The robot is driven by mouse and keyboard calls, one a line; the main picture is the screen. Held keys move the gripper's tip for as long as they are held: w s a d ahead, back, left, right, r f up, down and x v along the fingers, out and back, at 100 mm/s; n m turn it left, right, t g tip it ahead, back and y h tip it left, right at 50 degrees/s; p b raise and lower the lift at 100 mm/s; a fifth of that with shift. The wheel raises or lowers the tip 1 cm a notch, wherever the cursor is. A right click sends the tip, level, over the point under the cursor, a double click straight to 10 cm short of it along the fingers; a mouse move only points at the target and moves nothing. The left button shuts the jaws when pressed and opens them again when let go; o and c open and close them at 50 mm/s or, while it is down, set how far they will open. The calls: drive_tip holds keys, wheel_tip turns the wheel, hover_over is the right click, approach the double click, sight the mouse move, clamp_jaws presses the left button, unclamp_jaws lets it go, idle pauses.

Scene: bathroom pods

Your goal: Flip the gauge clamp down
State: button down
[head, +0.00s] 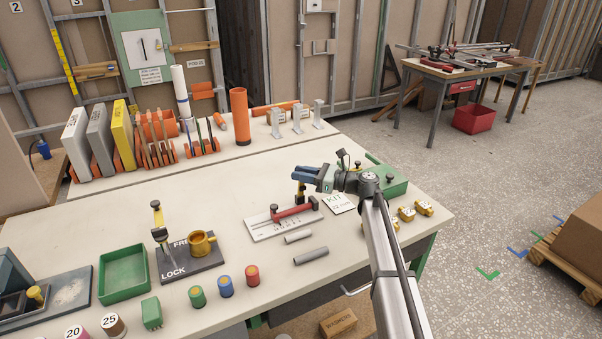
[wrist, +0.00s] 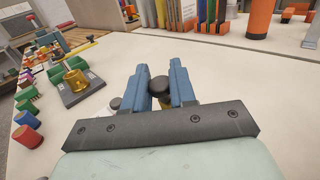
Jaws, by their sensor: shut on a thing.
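The gauge is a white plate with scale marks (head: 268,229) on the bench, with a red bar (head: 294,212) lying across it. Its clamp handle (head: 300,191), yellowish, stands roughly upright at the back end of the bar. My gripper (head: 303,174) is at the top of this handle, its blue fingers shut on it from the right. In the wrist view a round black knob (wrist: 158,86) sits between the two blue fingers, with a bit of yellow below. The handle's base is mostly hidden there by the gripper body.
A FREE/LOCK plate (head: 190,262) with its own upright yellow lever (head: 160,222) and a brass cup (head: 202,243) stands left. Two grey rods (head: 310,256) lie in front. Grey brackets (head: 298,117) stand behind.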

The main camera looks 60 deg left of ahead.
drive_tip(key=shift+s+d+f, duration=0.1)
drive_tip(key=shift+d+f, duration=0.1)
drive_tip(key=shift+d, duration=0.5)
drive_tip(key=shift+d+f, duration=0.15)
drive_tip(key=shift+d, duration=0.5)
drive_tip(key=d+f, duration=0.1)
drive_tip(key=d, duration=0.1)
drive_tip(key=d+f, duration=0.2)
drive_tip(key=shift+d+f, duration=0.2)
drive_tip(key=shift+f, duration=0.3)
drive_tip(key=shift+d+f, duration=0.2)
drive_tip(key=shift+f, duration=0.3)
drive_tip(key=c, duration=1)
unclamp_jaws()
drive_tip(key=shift+r, duration=0.1)
drive_tip(key=v, duration=1.4)
drive_tip(key=shift+a, duration=0.1)
